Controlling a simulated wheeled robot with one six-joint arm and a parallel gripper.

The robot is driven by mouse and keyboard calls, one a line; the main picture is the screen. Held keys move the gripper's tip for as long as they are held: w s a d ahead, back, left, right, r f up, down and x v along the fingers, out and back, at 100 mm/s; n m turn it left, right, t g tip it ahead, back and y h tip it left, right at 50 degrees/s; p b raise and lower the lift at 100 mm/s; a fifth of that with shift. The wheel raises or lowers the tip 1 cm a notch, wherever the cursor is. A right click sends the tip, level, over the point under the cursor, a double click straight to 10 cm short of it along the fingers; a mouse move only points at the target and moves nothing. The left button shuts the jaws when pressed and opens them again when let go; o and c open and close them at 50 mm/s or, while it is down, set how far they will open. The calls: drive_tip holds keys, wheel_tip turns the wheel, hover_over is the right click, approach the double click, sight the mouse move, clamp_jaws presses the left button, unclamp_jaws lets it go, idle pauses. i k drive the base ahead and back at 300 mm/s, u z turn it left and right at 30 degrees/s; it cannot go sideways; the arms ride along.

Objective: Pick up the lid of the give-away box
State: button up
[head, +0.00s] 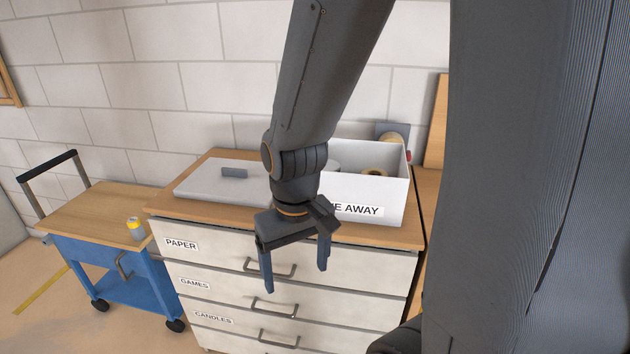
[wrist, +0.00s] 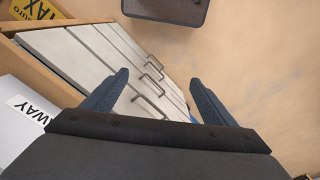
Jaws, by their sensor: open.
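The lid (head: 212,182) is a flat pale grey plate with a dark grey block handle (head: 234,173) on top. It lies on the wooden top of the drawer cabinet, left of the box. The white give-away box (head: 391,198) stands open on the right of the cabinet top, partly hidden by my arm. Its label shows in part, and the box also shows at the left edge of the wrist view (wrist: 14,137). My gripper (head: 296,279) is open and empty, pointing down in front of the cabinet's drawers, to the right of the lid and lower than it.
The cabinet (head: 208,265) has drawers labelled PAPER, GAMES and CANDLES, with protruding handles. A blue cart (head: 92,252) with a wooden top and a yellow can (head: 136,229) stands at left. Tape rolls (head: 374,171) show in the box. A dark object (wrist: 166,10) lies on open floor.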

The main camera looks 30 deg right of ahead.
sight(245, 183)
drive_tip(key=u, duration=1.95)
drive_tip(key=i, duration=1.95)
drive_tip(key=z, duration=3.65)
drive_tip(key=i, duration=0.5)
